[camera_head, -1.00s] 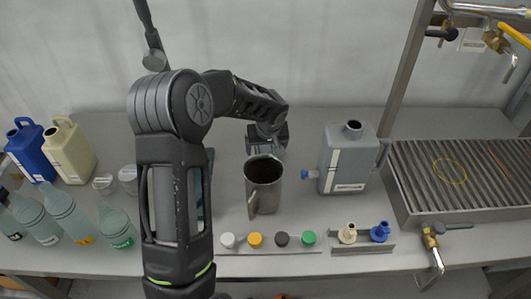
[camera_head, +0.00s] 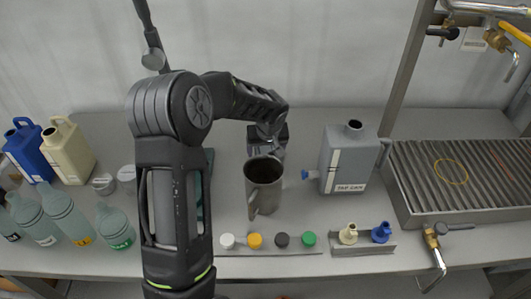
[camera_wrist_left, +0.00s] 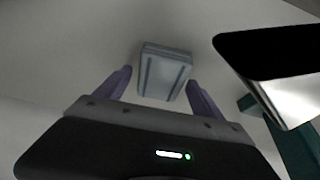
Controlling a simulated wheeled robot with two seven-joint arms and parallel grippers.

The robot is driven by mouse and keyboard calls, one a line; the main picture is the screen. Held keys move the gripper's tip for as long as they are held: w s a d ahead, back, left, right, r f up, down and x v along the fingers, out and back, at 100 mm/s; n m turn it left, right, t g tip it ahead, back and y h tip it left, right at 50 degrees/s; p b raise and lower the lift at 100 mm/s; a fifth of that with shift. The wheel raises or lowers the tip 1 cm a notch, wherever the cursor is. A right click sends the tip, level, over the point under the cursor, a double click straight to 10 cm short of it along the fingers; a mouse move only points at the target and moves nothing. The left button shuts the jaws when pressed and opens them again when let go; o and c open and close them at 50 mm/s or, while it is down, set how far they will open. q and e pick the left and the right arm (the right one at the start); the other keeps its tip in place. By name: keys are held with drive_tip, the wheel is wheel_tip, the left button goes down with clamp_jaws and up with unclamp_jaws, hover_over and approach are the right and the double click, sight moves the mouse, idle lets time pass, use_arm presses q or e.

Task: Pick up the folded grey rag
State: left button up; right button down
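The folded grey rag (camera_wrist_left: 165,73) shows in the left wrist view as a flat, pale grey-blue block with darker stripes, lying on the grey bench. My left gripper (camera_wrist_left: 158,86) has its two purple fingers apart, one toward each side of the rag. Nothing is clearly held; whether the fingertips reach past the rag's near edge is hard to tell. In the head view my left gripper (camera_head: 266,150) points down behind the metal jug, and I cannot make out the rag there. My right gripper is not in view.
The open metal jug (camera_head: 263,186) stands just in front of the left gripper; its dark rim also shows in the wrist view (camera_wrist_left: 270,50). A grey canister (camera_head: 348,160) stands to the right. Several caps (camera_head: 255,240) line the front. Bottles (camera_head: 64,215) stand at left.

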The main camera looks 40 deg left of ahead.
sight(266, 150)
use_arm(q)
drive_tip(key=c, duration=1.3)
drive_tip(key=shift+o, duration=0.2)
drive_tip(key=shift+r+p, duration=0.5)
drive_tip(key=shift+p, duration=0.2)
wheel_tip(266, 150, up, 10)
drive_tip(key=b, duration=0.2)
drive_tip(key=shift+f, duration=0.25)
drive_tip(key=o, duration=0.8)
drive_tip(key=c, duration=0.6)
drive_tip(key=shift+r, duration=0.1)
drive_tip(key=shift+c, duration=0.2)
